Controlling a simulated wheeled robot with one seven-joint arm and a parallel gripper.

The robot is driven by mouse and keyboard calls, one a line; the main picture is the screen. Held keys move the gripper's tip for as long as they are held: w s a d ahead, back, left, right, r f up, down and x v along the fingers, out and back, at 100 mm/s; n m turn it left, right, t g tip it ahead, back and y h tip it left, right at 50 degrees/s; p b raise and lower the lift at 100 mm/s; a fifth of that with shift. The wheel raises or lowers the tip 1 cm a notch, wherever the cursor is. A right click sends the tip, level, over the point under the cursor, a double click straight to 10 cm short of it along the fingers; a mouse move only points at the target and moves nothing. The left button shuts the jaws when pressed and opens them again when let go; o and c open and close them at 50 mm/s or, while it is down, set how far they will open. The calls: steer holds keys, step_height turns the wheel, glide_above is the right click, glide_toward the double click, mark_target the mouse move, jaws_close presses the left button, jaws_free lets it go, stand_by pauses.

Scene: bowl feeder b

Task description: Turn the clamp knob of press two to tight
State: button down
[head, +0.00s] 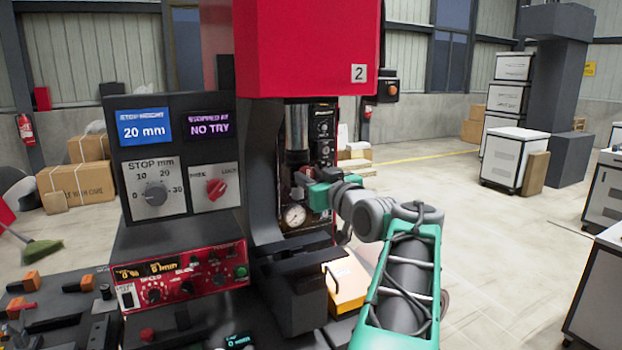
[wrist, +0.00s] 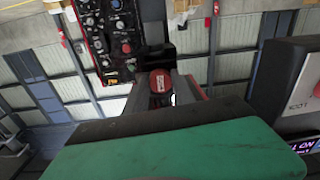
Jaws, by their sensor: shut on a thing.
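Press two (head: 305,50) is the red-headed machine with a "2" plate on it, left of centre in the head view. My gripper (head: 303,180) reaches in from the right, beside the press's ram (head: 297,128) and above the gauge. In the wrist view my gripper (wrist: 163,88) has its fingers on both sides of a red knob (wrist: 160,82), which appears to be the clamp knob. The gripper is shut on it. In the head view my gripper mostly hides the knob. I cannot read which way the knob is turned.
A grey panel (head: 180,225) at left has a stop dial (head: 155,192), a red switch (head: 216,189), a blue "20 mm" display (head: 144,127) and a purple "NO TRY" display (head: 210,128). A round gauge (head: 294,215) sits just below my gripper.

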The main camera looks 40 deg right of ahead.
steer(key=m+b, duration=0.1)
steer(key=m, duration=0.7)
steer(key=shift+a, duration=0.1)
steer(key=m+p, duration=0.1)
steer(key=m, duration=0.4)
steer(key=shift+r, duration=0.1)
steer(key=shift+m+p, duration=0.75)
steer(key=shift+m, duration=1.55)
steer(key=c, duration=1.1)
jaws_free()
steer(key=shift+o, duration=0.2)
